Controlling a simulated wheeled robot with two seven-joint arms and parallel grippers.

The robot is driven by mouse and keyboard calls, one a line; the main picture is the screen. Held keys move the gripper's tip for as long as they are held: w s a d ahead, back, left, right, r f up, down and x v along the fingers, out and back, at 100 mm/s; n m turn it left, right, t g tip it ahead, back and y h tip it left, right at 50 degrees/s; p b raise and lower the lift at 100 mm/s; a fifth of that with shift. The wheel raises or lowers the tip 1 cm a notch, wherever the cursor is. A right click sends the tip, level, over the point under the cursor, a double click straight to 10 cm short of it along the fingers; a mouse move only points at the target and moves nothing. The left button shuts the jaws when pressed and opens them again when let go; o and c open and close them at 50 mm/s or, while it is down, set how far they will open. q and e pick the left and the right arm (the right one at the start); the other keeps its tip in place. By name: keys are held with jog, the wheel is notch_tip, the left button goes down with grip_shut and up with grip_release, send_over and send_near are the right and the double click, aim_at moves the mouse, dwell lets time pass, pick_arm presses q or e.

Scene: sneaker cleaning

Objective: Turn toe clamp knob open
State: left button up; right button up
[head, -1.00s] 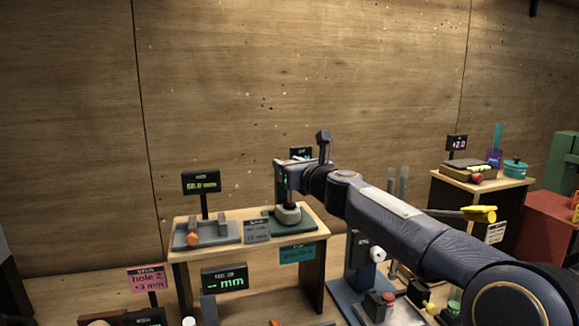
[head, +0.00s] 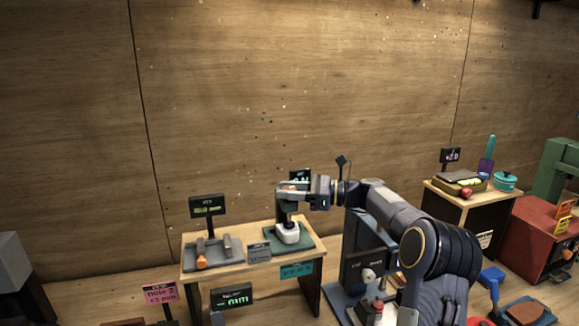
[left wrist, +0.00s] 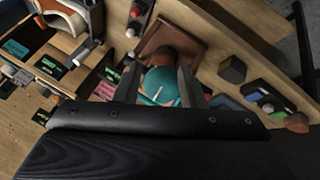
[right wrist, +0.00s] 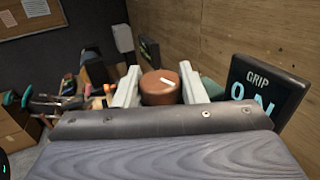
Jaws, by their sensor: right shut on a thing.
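My right gripper (head: 291,188) is at the top of a dark post above the green base of the clamp station on the small wooden table. In the right wrist view, its pale fingers (right wrist: 161,88) are shut on a round brown knob (right wrist: 160,92) with a white mark. A white sneaker-like piece (head: 288,233) sits below on the green base (head: 272,239). My left gripper (left wrist: 157,84) shows only in the left wrist view. Its fingers are apart, with a teal round thing (left wrist: 158,94) showing between them; contact is unclear.
A display beside the knob (right wrist: 262,95) reads "GRIP" and appears to read "ON". A grey vise with an orange knob (head: 201,262) stands left on the same table (head: 230,262). A second table with a teal pot (head: 506,181) stands right. The wooden wall is behind.

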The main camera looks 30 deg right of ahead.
jog(key=n+g+p, duration=0.1)
jog(key=g+y+p, duration=0.1)
jog(key=p, duration=0.1)
jog(key=shift+w+r+n+y, duration=0.1)
jog(key=shift+r+n+y, duration=0.2)
jog(key=shift+r+n, duration=0.1)
jog(key=shift+f+n+g, duration=0.3)
jog(key=shift+n+g, duration=0.1)
jog(key=shift+g, duration=0.2)
pick_arm(q)
jog(key=shift+r+b, duration=0.3)
jog(key=shift+r, duration=2)
pick_arm(e)
jog(key=shift+n+g+y, duration=0.8)
jog(key=shift+n+g, duration=0.2)
jog(key=shift+g, duration=0.7)
jog(key=o, duration=1)
jog(key=shift+f, duration=0.1)
jog(key=shift+c, duration=0.2)
